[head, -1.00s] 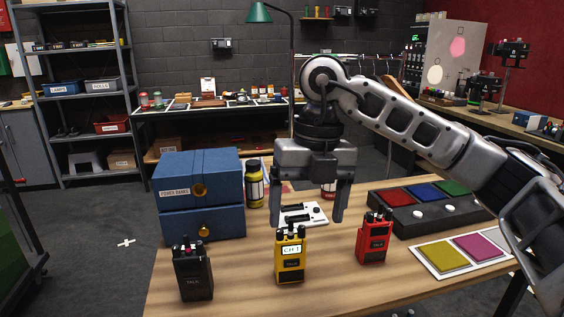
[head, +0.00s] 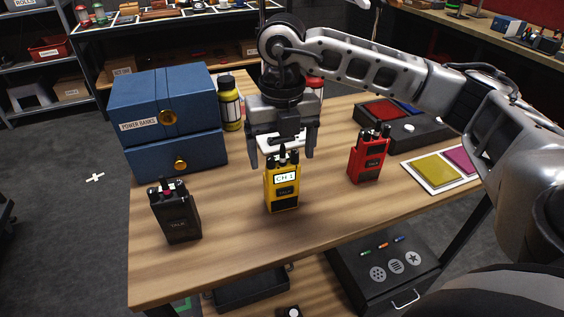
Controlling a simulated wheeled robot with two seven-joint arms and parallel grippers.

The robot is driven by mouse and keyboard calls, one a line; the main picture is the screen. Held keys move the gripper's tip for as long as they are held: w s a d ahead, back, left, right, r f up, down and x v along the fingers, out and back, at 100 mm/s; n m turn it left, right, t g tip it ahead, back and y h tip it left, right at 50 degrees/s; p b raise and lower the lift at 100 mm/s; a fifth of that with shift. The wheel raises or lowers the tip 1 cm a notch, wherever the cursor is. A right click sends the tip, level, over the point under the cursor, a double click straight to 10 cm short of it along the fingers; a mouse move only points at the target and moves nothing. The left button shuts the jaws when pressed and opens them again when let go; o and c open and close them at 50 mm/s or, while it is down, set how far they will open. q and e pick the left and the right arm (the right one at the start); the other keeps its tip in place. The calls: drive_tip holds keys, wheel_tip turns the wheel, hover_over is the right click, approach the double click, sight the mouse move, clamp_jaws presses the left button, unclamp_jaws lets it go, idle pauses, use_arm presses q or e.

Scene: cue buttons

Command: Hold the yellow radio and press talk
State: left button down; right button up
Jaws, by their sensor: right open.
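The yellow radio (head: 282,190) stands upright on the wooden table, with a lit "CH 1" screen and a dark talk button (head: 286,191) on its front. My right gripper (head: 282,160) is open and points down, just behind and above the radio. Its two fingers show to the left and right of the radio's top, and I cannot tell whether they touch it. A black radio (head: 177,215) stands to the left and a red radio (head: 368,158) to the right. My left gripper is not in view.
Blue drawers (head: 170,113) labelled "POWER BANKS" stand at the table's left, beside a yellow bottle (head: 230,108). A white device lies behind the gripper. A black button box (head: 425,131) and a card with colored squares (head: 434,170) are at right. The table's front is clear.

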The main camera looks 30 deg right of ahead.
sight(282, 163)
drive_tip(key=shift+f, duration=2.05)
drive_tip(key=shift+c, duration=0.3)
drive_tip(key=c, duration=1.1)
drive_tip(key=shift+r, duration=0.1)
